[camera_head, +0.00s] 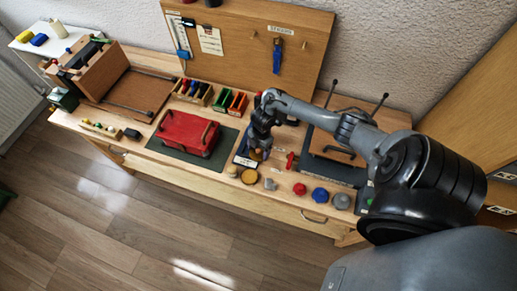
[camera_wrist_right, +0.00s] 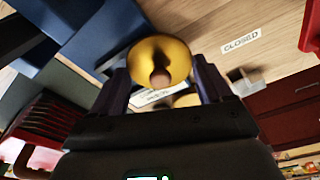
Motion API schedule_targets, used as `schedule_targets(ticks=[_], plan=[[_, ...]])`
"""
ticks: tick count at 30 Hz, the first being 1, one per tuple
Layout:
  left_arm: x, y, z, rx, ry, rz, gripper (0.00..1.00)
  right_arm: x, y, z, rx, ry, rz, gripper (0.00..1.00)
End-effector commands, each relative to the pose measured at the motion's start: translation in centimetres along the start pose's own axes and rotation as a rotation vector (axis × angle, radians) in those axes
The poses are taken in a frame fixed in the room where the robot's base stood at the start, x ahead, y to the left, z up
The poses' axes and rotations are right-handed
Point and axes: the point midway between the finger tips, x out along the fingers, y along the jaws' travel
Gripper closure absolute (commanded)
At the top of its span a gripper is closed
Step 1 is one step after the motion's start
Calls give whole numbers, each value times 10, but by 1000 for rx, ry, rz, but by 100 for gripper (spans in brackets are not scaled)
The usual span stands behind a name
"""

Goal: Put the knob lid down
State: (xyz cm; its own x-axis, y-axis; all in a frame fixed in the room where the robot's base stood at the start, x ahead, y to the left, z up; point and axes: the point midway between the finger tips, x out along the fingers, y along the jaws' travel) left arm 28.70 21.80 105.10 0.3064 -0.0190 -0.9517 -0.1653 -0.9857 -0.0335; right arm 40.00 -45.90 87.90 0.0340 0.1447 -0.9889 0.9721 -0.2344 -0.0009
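The knob lid (camera_wrist_right: 174,50) is a round yellow disc with a brown knob at its middle. In the right wrist view it sits between the two fingers of my right gripper (camera_wrist_right: 162,72), which meet its rim on both sides. In the head view my right gripper (camera_head: 260,146) is low over the bench, right of the red case, with a tan bit of the lid (camera_head: 257,155) showing under it. Whether the lid's underside touches anything is hidden. My left gripper is not in view.
A round yellow-topped piece (camera_head: 250,177) and a grey piece (camera_head: 270,184) stand near the bench's front edge. A red case (camera_head: 187,132) lies to the left on a dark mat. Red (camera_head: 299,188) and blue (camera_head: 320,195) knobs stand to the right. A CLOSED label (camera_wrist_right: 240,41) shows on the wood.

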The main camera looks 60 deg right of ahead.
Motion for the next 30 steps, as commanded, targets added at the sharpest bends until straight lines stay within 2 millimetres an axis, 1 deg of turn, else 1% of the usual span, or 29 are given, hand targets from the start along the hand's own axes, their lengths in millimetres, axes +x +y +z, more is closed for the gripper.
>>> schedule_targets(ticks=[1,4,11,16,20,28,30], plan=[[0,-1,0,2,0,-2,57,0,0,0,0,0,0,16],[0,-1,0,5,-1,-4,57,0,0,0,0,0,0,0],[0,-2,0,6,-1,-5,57,0,0,0,0,0,0,0],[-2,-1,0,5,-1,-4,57,-9,0,0,-1,-1,2,0],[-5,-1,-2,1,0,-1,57,-27,1,0,-2,-3,2,0],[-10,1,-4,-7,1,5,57,-76,1,0,-3,-3,3,0],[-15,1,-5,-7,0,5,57,-90,1,1,-3,-4,3,0]])
